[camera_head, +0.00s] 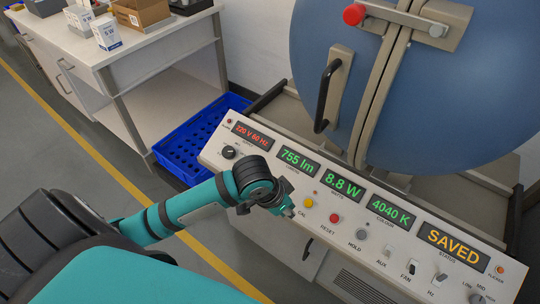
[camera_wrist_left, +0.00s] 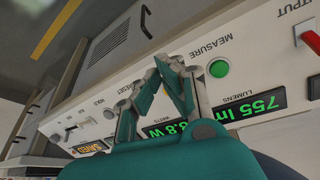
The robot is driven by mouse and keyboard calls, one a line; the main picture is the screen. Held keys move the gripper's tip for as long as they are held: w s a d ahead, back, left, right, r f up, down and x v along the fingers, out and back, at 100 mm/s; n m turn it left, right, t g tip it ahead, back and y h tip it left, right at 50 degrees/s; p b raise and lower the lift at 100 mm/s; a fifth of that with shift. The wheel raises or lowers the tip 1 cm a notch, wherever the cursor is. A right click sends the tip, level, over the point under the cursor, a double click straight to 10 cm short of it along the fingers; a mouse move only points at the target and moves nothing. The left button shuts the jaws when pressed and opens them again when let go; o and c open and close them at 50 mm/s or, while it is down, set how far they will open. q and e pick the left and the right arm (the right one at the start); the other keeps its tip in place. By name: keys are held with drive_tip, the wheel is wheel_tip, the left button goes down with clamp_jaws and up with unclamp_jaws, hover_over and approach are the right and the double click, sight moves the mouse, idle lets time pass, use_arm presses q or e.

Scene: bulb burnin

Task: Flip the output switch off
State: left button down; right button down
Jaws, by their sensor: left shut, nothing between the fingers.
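The output switch (camera_wrist_left: 312,40) is a red lever at the right edge of the left wrist view, beside its OUTPUT label and partly cut off. Whether it is on or off I cannot tell. In the head view it is hidden behind my left arm. My left gripper (camera_head: 288,211) is shut and empty over the control panel (camera_head: 345,225), near the yellow CAL button. In the left wrist view its fingers (camera_wrist_left: 170,70) are close to the panel face, left of the green MEASURE button (camera_wrist_left: 218,68) and well apart from the switch. My right gripper is not in view.
Lit displays read 220 V 60 Hz, 755 lm, 8.8 W, 4040 K and SAVED (camera_head: 454,239). The red RESET button (camera_head: 334,218) and several other controls are close by. A large blue sphere (camera_head: 450,100) stands behind the panel. A blue crate (camera_head: 185,150) is at left.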

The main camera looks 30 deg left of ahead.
sight(263, 156)
use_arm(q)
drive_tip(key=shift+n+y, duration=0.3)
drive_tip(key=shift+y, duration=0.1)
drive_tip(key=w+a+r, duration=0.2)
drive_tip(key=w+a, duration=0.1)
drive_tip(key=w+a+r, duration=0.1)
drive_tip(key=a, duration=0.1)
drive_tip(key=shift+w+r, duration=0.1)
drive_tip(key=shift+w, duration=0.2)
drive_tip(key=w+a+r+n+y, duration=0.1)
drive_tip(key=w+a+r+n, duration=0.2)
drive_tip(key=a+r, duration=0.3)
drive_tip(key=w+a, duration=0.1)
drive_tip(key=a, duration=0.2)
drive_tip(key=shift+a+r+g, duration=0.3)
drive_tip(key=shift+a+g, duration=0.1)
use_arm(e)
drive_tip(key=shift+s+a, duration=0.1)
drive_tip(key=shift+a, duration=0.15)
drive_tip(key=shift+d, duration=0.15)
use_arm(q)
drive_tip(key=b+x, duration=0.1)
drive_tip(key=x, duration=0.8)
drive_tip(key=shift+w+f, duration=0.1)
drive_tip(key=shift+f, duration=0.45)
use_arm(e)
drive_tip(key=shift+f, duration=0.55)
